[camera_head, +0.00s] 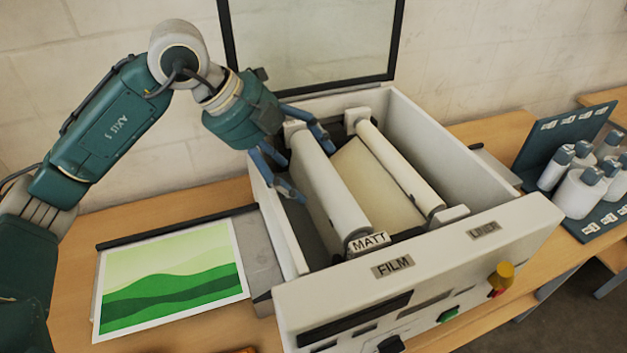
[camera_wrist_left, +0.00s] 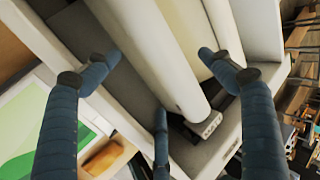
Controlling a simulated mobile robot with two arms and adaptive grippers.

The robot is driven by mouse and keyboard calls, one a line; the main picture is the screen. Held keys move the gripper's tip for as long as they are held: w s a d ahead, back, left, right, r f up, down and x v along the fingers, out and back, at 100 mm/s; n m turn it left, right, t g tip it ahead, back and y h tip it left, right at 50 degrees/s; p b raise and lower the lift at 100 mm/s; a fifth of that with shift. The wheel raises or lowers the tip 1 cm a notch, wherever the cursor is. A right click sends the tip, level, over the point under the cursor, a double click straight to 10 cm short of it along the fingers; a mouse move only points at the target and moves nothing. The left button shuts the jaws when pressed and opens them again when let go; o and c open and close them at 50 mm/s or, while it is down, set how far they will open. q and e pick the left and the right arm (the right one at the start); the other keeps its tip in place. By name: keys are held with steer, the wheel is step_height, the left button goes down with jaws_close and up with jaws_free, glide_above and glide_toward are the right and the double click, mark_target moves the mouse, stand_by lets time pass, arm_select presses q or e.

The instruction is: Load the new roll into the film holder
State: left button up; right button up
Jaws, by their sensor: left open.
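A white roll (camera_head: 325,190) tagged MATT (camera_head: 370,241) lies lengthwise in the left side of the open laminator, in line with the FILM label (camera_head: 392,266). Its near end is by the front wall; whether it is fully seated in the holder I cannot tell. My left gripper (camera_head: 313,170) is open over the far half of this roll, with fingers on both sides of it. In the left wrist view the roll (camera_wrist_left: 160,55) runs between the spread fingers; contact is not clear. My right gripper is not in view.
A second pale roll (camera_head: 400,170) lies on the LINER side, with a cream sheet (camera_head: 375,180) between the rolls. The laminator's walls (camera_head: 440,140) surround them. A green print (camera_head: 170,275) lies left.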

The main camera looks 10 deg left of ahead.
arm_select(q)
steer(key=v, duration=0.6)
steer(key=shift+b, duration=0.45)
steer(key=shift+f, duration=0.1)
